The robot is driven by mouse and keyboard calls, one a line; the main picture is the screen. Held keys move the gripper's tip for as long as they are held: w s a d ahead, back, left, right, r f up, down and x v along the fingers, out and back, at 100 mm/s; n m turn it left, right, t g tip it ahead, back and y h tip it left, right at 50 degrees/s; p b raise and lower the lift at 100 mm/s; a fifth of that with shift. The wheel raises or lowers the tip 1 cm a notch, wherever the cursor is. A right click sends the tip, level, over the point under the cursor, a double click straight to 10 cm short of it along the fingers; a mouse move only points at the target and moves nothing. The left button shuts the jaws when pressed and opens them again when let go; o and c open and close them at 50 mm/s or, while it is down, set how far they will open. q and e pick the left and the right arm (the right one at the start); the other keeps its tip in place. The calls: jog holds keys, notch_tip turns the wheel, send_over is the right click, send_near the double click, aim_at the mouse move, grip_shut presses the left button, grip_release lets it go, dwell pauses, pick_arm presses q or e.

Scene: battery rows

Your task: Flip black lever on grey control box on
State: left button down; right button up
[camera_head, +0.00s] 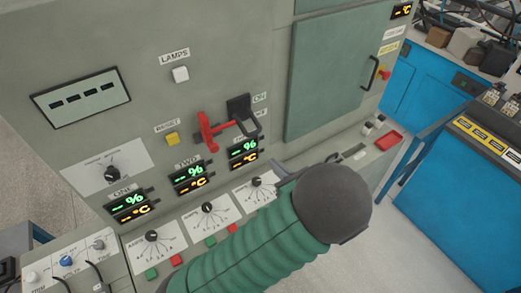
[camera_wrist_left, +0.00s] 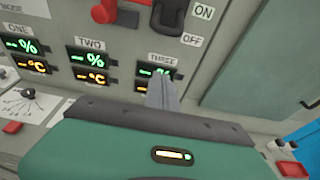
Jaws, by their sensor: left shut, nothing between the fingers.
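The grey control box (camera_head: 220,60) fills much of the head view. Its black lever (camera_head: 240,106) sits beside the ON label (camera_head: 259,98), with a dark loop-shaped handle hanging toward the lower right. In the left wrist view the black lever (camera_wrist_left: 171,16) is at the top edge, left of the ON and OFF (camera_wrist_left: 192,40) labels, and partly cut off. My left gripper (camera_wrist_left: 161,82) is shut and empty, below the lever and in front of the THREE display, apart from the lever. In the head view my green arm and dark wrist largely hide the gripper. My right gripper is not in view.
A red handle (camera_head: 208,132) sits just left of the black lever. Displays and several knobs (camera_head: 207,208) line the panel below. A door with a black handle (camera_head: 370,73) is to the right. Blue cabinets (camera_head: 425,85) stand farther right.

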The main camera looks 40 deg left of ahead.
pick_arm(q)
jog(key=w+a+r+p, duration=0.2)
jog(key=a+p, duration=0.3)
jog(key=a, duration=0.4)
dwell(0.4)
jog(key=shift+w, duration=0.1)
